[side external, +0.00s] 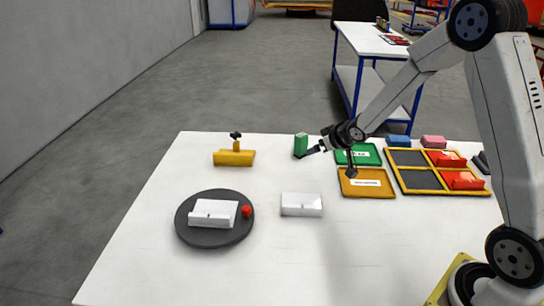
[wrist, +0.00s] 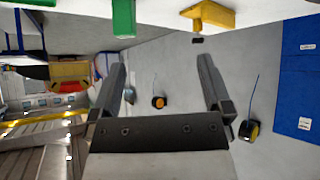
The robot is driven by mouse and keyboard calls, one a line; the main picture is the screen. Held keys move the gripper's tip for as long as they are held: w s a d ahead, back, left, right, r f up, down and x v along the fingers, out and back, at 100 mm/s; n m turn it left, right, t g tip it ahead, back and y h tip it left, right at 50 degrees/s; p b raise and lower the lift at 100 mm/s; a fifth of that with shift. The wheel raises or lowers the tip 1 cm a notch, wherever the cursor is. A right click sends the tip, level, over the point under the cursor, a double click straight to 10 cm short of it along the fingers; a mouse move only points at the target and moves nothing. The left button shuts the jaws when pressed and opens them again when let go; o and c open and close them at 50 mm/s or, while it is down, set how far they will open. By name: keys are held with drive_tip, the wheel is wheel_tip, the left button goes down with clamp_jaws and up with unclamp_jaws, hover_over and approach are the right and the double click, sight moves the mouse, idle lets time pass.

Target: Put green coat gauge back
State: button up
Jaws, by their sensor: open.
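The green coat gauge (side external: 301,144) is a green block standing upright at the far edge of the white table. In the wrist view the green block (wrist: 123,18) shows at the top edge, partly cut off, beyond the left finger. My gripper (side external: 310,152) reaches leftward, with its dark fingers close to the block; I cannot tell whether they touch it. In the wrist view my gripper (wrist: 162,66) is open, with nothing held between the fingers. A green labelled tray (side external: 369,160) lies right of the block, partly hidden by my wrist.
An orange labelled tray (side external: 367,190) and a yellow-framed tray (side external: 412,180) with red blocks lie right. A yellow block (side external: 234,158) with a knob stands left. A dark turntable (side external: 205,238) holds a white part. Another white block (side external: 302,205) lies centrally. The front table is clear.

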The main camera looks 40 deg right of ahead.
drive_tip(key=s+a+g, duration=0.3)
drive_tip(key=s+a, duration=0.4)
drive_tip(key=s, duration=0.4)
drive_tip(key=s+a+g+y, duration=0.1)
drive_tip(key=s+a+g, duration=0.2)
drive_tip(key=s+a, duration=0.4)
drive_tip(key=s, duration=0.4)
drive_tip(key=shift+a+n+g, duration=0.25)
drive_tip(key=shift+n+g, duration=0.05)
drive_tip(key=shift+n, duration=0.1)
